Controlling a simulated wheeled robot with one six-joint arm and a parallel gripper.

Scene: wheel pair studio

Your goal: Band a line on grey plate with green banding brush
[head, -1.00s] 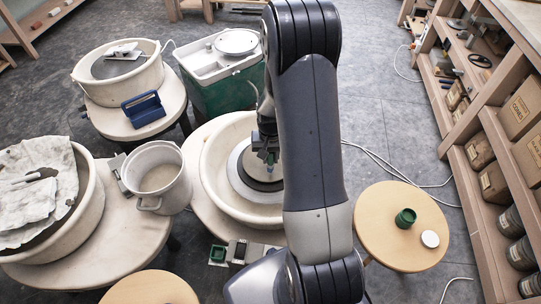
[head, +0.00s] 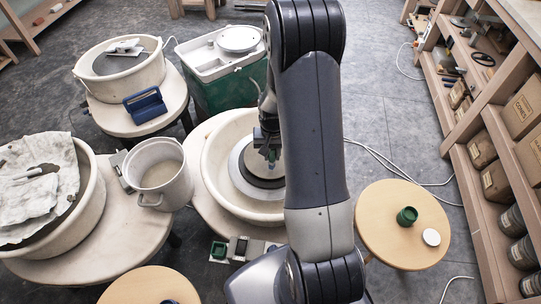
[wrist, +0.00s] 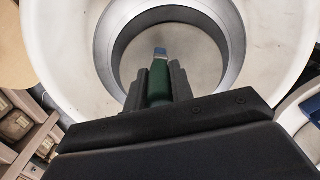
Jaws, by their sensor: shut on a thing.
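My gripper (wrist: 160,80) is shut on the green banding brush (wrist: 158,88), which has a green handle, a pale band and a blue tip pointing away from the jaws. A round grey plate (wrist: 204,62) lies in the middle of the wheel, ahead of the brush tip. In the head view my gripper (head: 266,138) is over the cream wheel basin (head: 218,137), with the brush (head: 271,158) pointing down. My arm hides the right part of the plate and basin. I cannot tell whether the tip touches the plate.
A white bucket (head: 159,174) stands left of the basin. A round wooden stool (head: 385,235) at the right holds a green jar (head: 407,216) and a white lid (head: 431,237). Shelves (head: 470,120) line the right side. Another wheel (head: 118,72) stands at the back left.

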